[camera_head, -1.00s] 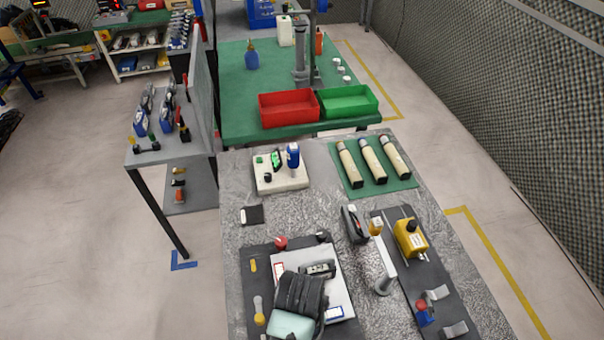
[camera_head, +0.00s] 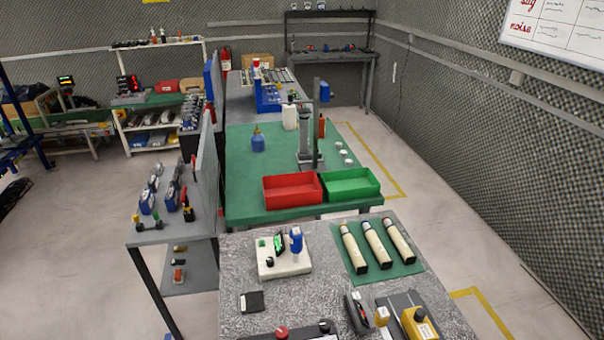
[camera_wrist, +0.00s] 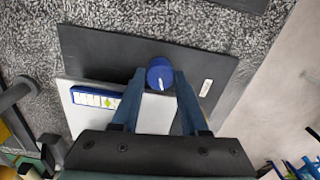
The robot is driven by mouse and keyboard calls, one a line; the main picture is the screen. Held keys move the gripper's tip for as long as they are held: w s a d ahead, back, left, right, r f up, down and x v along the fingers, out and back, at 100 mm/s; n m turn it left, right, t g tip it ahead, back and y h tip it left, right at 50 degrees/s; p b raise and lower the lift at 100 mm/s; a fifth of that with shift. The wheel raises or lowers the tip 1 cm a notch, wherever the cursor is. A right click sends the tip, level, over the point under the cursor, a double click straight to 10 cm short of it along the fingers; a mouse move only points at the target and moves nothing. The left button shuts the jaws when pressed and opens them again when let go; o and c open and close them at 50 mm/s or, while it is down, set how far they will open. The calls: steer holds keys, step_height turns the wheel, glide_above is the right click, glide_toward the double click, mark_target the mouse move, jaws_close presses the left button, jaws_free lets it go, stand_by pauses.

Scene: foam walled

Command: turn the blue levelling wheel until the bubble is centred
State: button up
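The blue levelling wheel (camera_wrist: 160,73) is in the wrist view, round, with a white mark on its lower part. My gripper (camera_wrist: 160,76) has one finger on each side of it. The fingertips lie against its sides with no gap that I can see. The blue level (camera_wrist: 96,97) lies on a pale plate (camera_wrist: 72,118), left of the fingers. Its white face has dark marks and a yellow-green patch toward the right. The bubble is too small to place exactly. In the head view, my gripper, wheel and level are out of frame.
A dark board (camera_wrist: 110,50) lies under the pale plate on the speckled bench (camera_head: 240,265). The head view shows a white block with small parts (camera_head: 284,264), a green mat with several cylinders (camera_head: 350,252), and red (camera_head: 291,188) and green (camera_head: 350,185) bins behind.

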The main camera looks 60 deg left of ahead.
jaws_close()
steer(key=shift+r, duration=0.1)
steer(key=shift+m+p, duration=0.65)
steer(key=shift+m, duration=0.45)
steer(key=shift+w+m+p, duration=0.1)
steer(key=shift+m+p, duration=0.6)
steer(key=shift+m, duration=1.1)
steer(key=o, duration=0.5)
jaws_free()
